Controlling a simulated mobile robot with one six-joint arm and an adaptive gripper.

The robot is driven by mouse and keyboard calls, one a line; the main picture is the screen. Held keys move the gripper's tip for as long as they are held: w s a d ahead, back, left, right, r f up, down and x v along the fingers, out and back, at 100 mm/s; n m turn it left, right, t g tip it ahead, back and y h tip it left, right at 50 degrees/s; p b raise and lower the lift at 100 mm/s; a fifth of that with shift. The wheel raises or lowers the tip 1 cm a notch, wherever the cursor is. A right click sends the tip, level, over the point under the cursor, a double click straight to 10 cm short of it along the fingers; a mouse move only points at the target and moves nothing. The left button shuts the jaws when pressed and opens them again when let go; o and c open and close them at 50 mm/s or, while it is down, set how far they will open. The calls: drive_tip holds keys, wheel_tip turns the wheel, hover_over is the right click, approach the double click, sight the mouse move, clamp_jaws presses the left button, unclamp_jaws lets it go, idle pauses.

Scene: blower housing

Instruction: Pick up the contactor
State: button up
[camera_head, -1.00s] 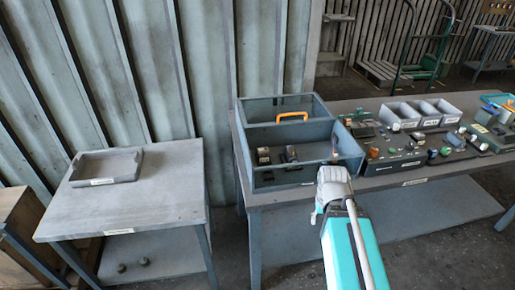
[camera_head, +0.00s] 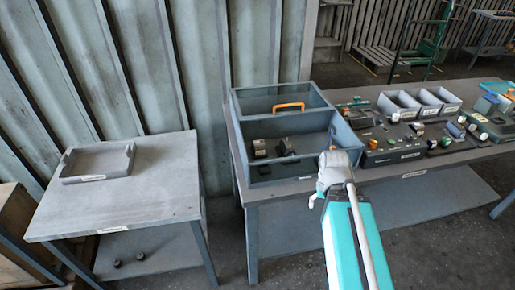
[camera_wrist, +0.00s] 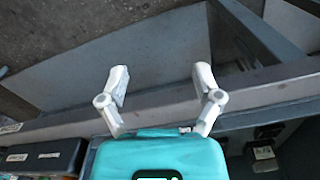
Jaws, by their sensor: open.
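Two small dark devices sit apart on the floor of an open grey-blue bin (camera_head: 318,146), one on the left (camera_head: 259,148) and one on the right (camera_head: 287,146). Either could be the contactor; they are too small to tell which. Dark parts in the bin also show at the lower right of the wrist view (camera_wrist: 264,153). My gripper (camera_wrist: 160,78) is open and empty, its two white fingers spread above the bench's front edge, outside the bin. In the head view my own arm mostly hides it, by the bin's front right corner.
A side table (camera_head: 150,195) at left carries a shallow grey tray (camera_head: 98,162).

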drive_tip(key=shift+m, duration=0.5)
drive_tip(key=w+r+p, duration=0.1)
drive_tip(key=r+p, duration=0.1)
drive_tip(key=w+r+p, duration=0.1)
drive_tip(key=r+p, duration=0.3)
drive_tip(key=shift+w+a+r, duration=0.15)
drive_tip(key=shift+w+a, duration=0.1)
drive_tip(key=shift+w, duration=0.15)
wheel_tip(320, 180, up, 10)
drive_tip(key=m+p, duration=1)
drive_tip(key=m, duration=0.4)
hover_over(260, 142)
drive_tip(key=shift+r, duration=0.2)
drive_tip(key=shift+f, duration=0.1)
wheel_tip(260, 142, down, 8)
drive_tip(key=b, duration=0.8)
drive_tip(key=shift+f, duration=0.25)
drive_tip(key=shift+f, duration=0.1)
